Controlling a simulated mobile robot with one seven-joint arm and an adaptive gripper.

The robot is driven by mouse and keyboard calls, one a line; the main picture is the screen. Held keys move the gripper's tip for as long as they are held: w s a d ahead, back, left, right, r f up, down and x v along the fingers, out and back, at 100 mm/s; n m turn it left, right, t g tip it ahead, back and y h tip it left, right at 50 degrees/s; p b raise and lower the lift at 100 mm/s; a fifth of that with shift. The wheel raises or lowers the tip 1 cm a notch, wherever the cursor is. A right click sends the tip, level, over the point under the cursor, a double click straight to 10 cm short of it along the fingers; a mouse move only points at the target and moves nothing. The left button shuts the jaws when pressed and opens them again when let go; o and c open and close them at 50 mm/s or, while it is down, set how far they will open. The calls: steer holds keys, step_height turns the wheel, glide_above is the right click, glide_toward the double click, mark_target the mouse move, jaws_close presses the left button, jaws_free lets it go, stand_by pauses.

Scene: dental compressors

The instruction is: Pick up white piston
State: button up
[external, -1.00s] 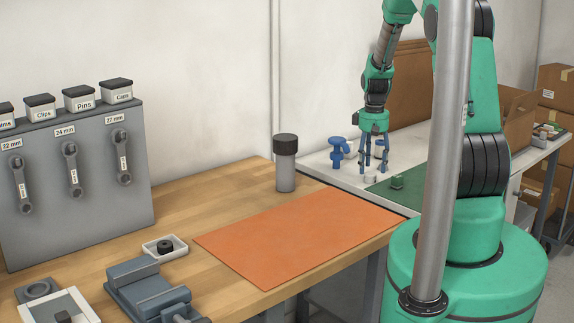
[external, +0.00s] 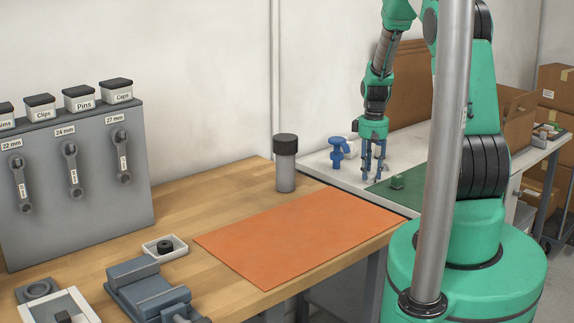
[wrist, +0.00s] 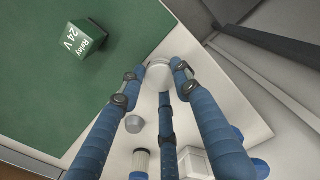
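A round white piece, which looks like the white piston (wrist: 158,76), sits between the blue fingertips of my gripper (wrist: 161,77) in the wrist view. Two fingertips are at its left and right sides, and the third is against its near edge. The fingers look closed in on it. In the external view my gripper (external: 373,178) points straight down at the white bench top, its fingers close together, and the piston is mostly hidden there. I cannot see a clear gap under the piston.
A green relay block (wrist: 78,43) lies on the green mat (wrist: 35,95). A small grey cap (wrist: 135,123), a ribbed white part (wrist: 141,160) and a white box (wrist: 194,162) are close by. A blue part (external: 337,154) stands left of my gripper.

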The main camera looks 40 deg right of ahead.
mark_target(377, 175)
steer(key=shift+c, duration=1.4)
steer(key=shift+r, duration=0.1)
steer(key=shift+r, duration=0.85)
step_height(377, 175, up, 2)
steer(key=shift+s+a+p, duration=0.1)
steer(key=shift+s+p, duration=0.05)
steer(key=shift+p, duration=0.3)
steer(key=s+a+r+p, duration=0.1)
steer(key=s+a, duration=0.7)
steer(key=s, duration=0.5)
steer(key=shift+a, duration=0.4)
steer(key=shift+r, duration=0.1)
